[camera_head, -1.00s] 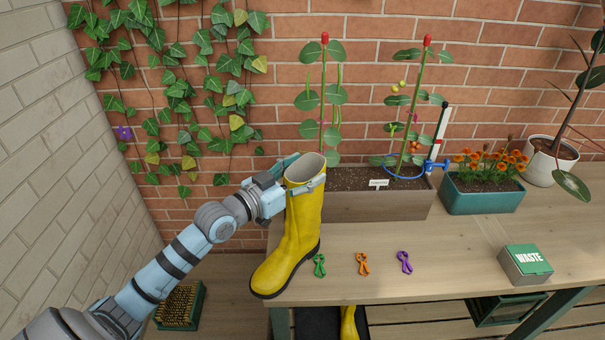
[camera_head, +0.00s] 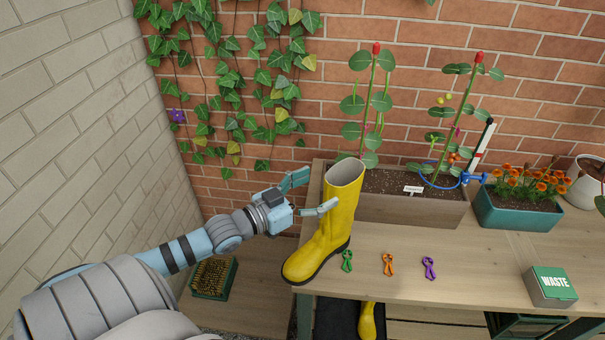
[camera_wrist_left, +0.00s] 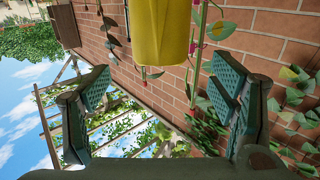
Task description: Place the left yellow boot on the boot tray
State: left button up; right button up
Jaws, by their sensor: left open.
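The yellow boot (camera_head: 335,225) stands upright on the left end of the wooden table (camera_head: 455,270), its toe toward the front left edge. My left gripper (camera_head: 310,193) is open to the left of the boot's shaft, with its fingers apart and the boot not between them. In the left wrist view the boot (camera_wrist_left: 160,30) shows ahead, beyond the open fingers (camera_wrist_left: 160,100). A dark boot tray (camera_head: 337,320) lies low under the table, mostly hidden, with another yellow boot (camera_head: 367,322) on it. My right gripper is not in view.
Green (camera_head: 347,260), orange (camera_head: 388,264) and purple (camera_head: 429,267) clips lie right of the boot. A wooden planter (camera_head: 410,208) stands behind them.

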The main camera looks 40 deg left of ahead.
pick_arm(q)
jog(key=v, duration=0.4)
jog(key=shift+r, duration=0.15)
